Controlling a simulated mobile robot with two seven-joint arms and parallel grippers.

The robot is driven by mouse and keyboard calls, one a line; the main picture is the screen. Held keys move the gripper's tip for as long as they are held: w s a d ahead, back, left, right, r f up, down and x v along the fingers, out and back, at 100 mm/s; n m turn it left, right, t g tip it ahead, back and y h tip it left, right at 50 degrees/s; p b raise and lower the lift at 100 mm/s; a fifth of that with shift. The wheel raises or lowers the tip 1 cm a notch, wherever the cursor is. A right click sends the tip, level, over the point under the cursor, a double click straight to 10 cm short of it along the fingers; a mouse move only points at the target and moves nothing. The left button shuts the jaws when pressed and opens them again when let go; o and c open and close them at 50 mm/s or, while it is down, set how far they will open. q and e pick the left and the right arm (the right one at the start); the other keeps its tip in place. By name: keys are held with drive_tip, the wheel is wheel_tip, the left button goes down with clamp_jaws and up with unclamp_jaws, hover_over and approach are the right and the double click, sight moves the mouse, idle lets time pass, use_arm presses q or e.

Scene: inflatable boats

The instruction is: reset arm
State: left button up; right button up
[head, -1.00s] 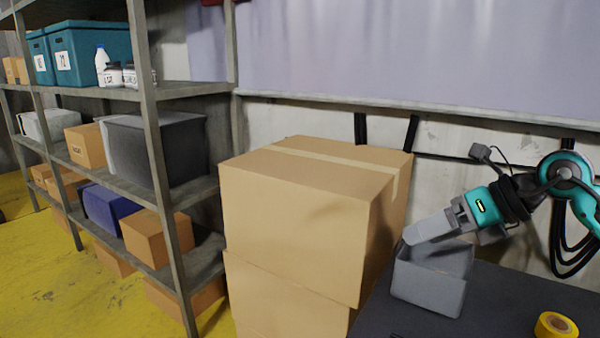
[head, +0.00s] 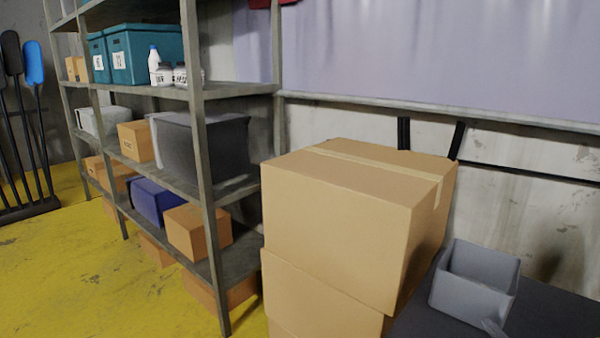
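Neither of my grippers nor my arms shows in the head view now. A grey open-topped bin (head: 472,298) stands on the dark table (head: 555,318) at the lower right. A small grey piece, too unclear to name, shows at the bin's lower right corner. The bin's floor is mostly hidden by its front wall.
Stacked cardboard boxes (head: 340,215) stand left of the table, close beside it. A metal shelf unit (head: 205,190) with teal bins (head: 145,53), bottles and boxes stands further left. Paddles (head: 35,80) stand in a rack at the far left. The yellow floor (head: 120,290) in front is clear.

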drive_tip(key=s+a+f+m+g+y, duration=0.1)
drive_tip(key=s+a+f+m+g, duration=0.15)
drive_tip(key=s+f+g, duration=0.5)
drive_tip(key=s+a+f+m+g+y, duration=0.1)
drive_tip(key=s+a+f+g, duration=0.3)
drive_tip(key=s, duration=0.7)
drive_tip(key=w+a+f+t+y+p, duration=0.1)
drive_tip(key=w+f+t+y, duration=0.1)
drive_tip(key=w+f+t, duration=0.5)
drive_tip(key=shift+w+a+f+n+t, duration=0.2)
drive_tip(key=shift+f+n+t, duration=0.25)
drive_tip(key=shift+f+t, duration=0.3)
